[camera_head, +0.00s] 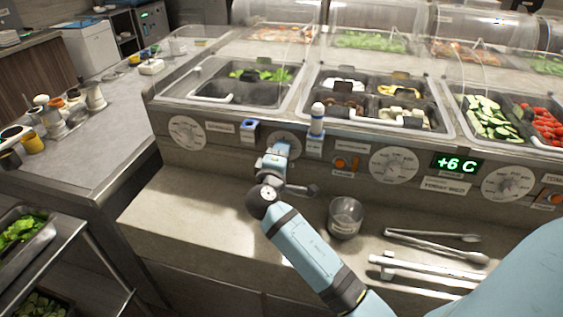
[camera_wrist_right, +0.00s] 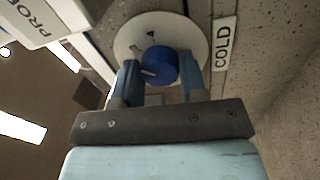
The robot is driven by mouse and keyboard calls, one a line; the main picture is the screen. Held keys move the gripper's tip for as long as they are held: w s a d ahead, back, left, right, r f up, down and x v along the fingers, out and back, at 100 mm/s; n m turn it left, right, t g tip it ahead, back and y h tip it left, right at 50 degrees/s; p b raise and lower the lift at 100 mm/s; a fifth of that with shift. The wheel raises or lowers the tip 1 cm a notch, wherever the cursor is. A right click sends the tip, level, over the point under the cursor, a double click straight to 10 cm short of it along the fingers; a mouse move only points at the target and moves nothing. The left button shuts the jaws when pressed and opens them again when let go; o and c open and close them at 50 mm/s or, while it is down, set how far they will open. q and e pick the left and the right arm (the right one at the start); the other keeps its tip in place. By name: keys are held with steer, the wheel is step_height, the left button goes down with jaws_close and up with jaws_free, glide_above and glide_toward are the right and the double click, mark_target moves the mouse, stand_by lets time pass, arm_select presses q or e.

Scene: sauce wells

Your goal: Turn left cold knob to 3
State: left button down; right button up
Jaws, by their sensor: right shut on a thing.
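The cold knob (camera_wrist_right: 159,62) is blue with a white mark, on a round pale dial plate (camera_wrist_right: 128,37) beside a "COLD" label (camera_wrist_right: 224,44) in the right wrist view. My right gripper (camera_wrist_right: 158,80) is shut on the knob, one finger on each side of it. My left gripper is not in view.
Other dials (camera_head: 187,132) (camera_head: 394,164) and a "+6 C" display (camera_head: 457,164) line the panel. A white-and-blue upright handle (camera_head: 317,118) stands right of my gripper. Food wells are above.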

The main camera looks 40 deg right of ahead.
steer(key=shift+f+m+b, duration=0.1)
steer(key=shift+m+b, duration=0.4)
steer(key=shift+m, duration=0.1)
steer(key=o, duration=0.9)
